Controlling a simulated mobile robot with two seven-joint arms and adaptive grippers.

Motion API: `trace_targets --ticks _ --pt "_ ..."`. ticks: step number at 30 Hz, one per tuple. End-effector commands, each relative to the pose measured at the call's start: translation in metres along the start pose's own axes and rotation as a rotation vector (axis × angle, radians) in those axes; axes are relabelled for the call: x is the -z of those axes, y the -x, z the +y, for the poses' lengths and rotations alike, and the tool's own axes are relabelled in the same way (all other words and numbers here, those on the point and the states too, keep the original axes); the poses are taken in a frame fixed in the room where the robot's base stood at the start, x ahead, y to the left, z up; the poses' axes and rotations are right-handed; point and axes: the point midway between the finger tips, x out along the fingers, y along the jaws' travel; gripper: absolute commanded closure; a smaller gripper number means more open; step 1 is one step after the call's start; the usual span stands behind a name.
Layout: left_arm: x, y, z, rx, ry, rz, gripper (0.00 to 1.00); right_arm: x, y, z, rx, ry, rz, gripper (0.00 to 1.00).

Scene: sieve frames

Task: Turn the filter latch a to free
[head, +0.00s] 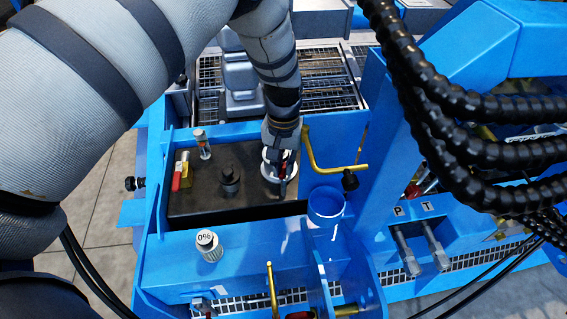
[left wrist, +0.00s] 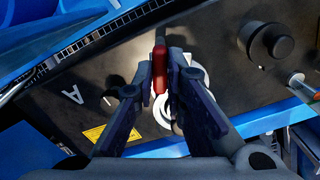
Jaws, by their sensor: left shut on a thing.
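The filter latch a has a red handle (left wrist: 160,72), seen in the left wrist view above a white round fitting (left wrist: 163,110) on a dark plate marked with the letter A. My left gripper (left wrist: 162,82) is shut on this red handle, one finger on each side. In the head view my left gripper (head: 281,160) reaches down from the top onto the white round fitting (head: 270,185), at the right of the dark plate (head: 215,205). The fingers partly hide the handle there. My right gripper is not in view.
A black knob (head: 229,177) stands left of the fitting, with a red-handled brass valve (head: 180,172) further left. A bent brass bar (head: 330,167) stands close on the right. A white-topped cylinder (head: 208,245) is in front. Blue walls surround the plate.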

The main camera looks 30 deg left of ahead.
Motion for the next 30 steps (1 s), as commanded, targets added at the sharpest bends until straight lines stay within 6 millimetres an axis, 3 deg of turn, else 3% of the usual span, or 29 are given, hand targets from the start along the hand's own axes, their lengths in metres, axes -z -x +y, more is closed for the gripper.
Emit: trace_targets --ticks 15,30 --pt "-0.0001 -0.0002 0.0002 0.0 0.349 0.0 1.0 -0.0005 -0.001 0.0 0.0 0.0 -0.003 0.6" --pt "0.0 -0.0001 0.0 0.0 0.435 0.0 1.0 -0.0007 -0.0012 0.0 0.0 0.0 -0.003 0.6"
